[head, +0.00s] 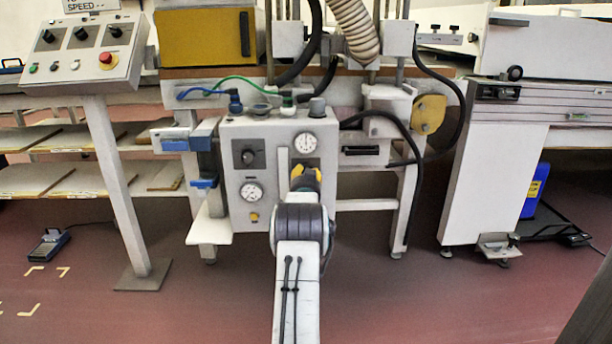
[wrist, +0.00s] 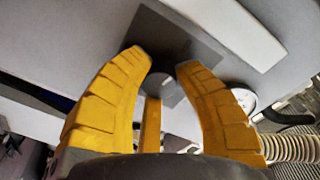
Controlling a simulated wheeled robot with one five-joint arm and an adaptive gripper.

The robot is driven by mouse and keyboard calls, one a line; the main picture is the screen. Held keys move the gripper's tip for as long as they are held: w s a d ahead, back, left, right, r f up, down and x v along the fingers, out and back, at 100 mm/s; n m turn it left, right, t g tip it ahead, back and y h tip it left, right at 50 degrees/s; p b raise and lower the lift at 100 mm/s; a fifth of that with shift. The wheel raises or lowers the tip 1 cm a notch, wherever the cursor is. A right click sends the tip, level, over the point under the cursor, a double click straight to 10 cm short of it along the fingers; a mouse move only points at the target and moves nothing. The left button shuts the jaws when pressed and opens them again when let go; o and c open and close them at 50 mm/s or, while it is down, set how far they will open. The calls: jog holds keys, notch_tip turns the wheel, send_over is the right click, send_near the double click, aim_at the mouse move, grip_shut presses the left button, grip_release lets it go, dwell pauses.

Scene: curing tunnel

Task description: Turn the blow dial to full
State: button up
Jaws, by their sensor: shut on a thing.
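The dial, a round grey knob (wrist: 161,82) on a dark square plate (wrist: 178,38), sits between my gripper's yellow fingertips in the wrist view. My gripper (head: 305,176) is shut on this knob at the right half of the grey control panel (head: 268,170), just below the upper gauge (head: 306,143). In the head view my gripper and wrist hide the knob. A label or scale for it cannot be read, and its pointer's angle is not clear.
Another dark knob (head: 247,156) is on the panel's left, above the lower gauge (head: 252,192) and a small yellow button (head: 254,217). A pale upright bar (head: 283,165) is close left of my gripper. Black hoses (head: 400,130) hang to the right.

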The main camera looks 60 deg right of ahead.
jog(key=shift+w+m, duration=0.1)
jog(key=shift+m, duration=2.2)
grip_shut()
jog(key=o, duration=1.1)
grip_release()
jog(key=shift+v, duration=6.05)
jog(key=shift+r, duration=0.25)
